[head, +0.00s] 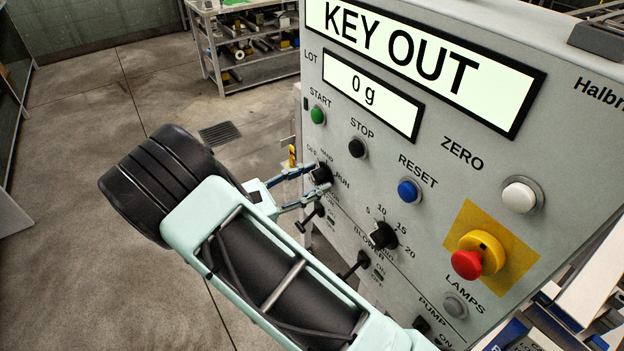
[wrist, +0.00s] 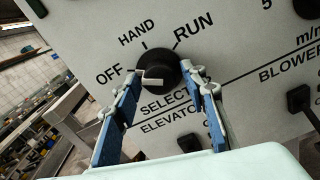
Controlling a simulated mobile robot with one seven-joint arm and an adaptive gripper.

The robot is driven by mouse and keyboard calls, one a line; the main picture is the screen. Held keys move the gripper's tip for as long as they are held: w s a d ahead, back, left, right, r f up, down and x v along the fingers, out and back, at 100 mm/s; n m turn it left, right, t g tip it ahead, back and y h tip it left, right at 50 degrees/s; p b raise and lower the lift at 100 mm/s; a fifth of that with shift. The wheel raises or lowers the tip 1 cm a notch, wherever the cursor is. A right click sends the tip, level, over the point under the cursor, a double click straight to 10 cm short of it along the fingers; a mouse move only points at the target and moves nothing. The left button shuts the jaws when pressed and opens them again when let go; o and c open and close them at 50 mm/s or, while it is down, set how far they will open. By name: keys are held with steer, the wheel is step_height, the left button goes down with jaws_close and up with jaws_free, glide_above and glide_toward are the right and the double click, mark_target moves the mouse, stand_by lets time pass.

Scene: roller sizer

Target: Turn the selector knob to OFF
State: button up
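The black selector knob (wrist: 160,68) is on the grey panel, with OFF, HAND and RUN printed around it. In the wrist view its pale pointer mark lies nearly level and points left, toward the OFF label (wrist: 108,75). The knob is also visible in the head view (head: 321,173), partly covered by the fingers. My gripper (wrist: 167,78) has one blue finger on each side of the knob, spread apart. A small gap shows at the right finger; whether the left finger touches the knob is unclear. My gripper also shows in the head view (head: 314,180).
Black lever switches, one below the knob (wrist: 188,142) and one at the BLOWER label (wrist: 298,98), stick out from the panel. The speed dial (head: 383,236), blue RESET button (head: 408,191) and red emergency stop (head: 467,263) are to the right. Floor left of the panel is open.

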steer(key=v, duration=1.2)
stand_by(0.6)
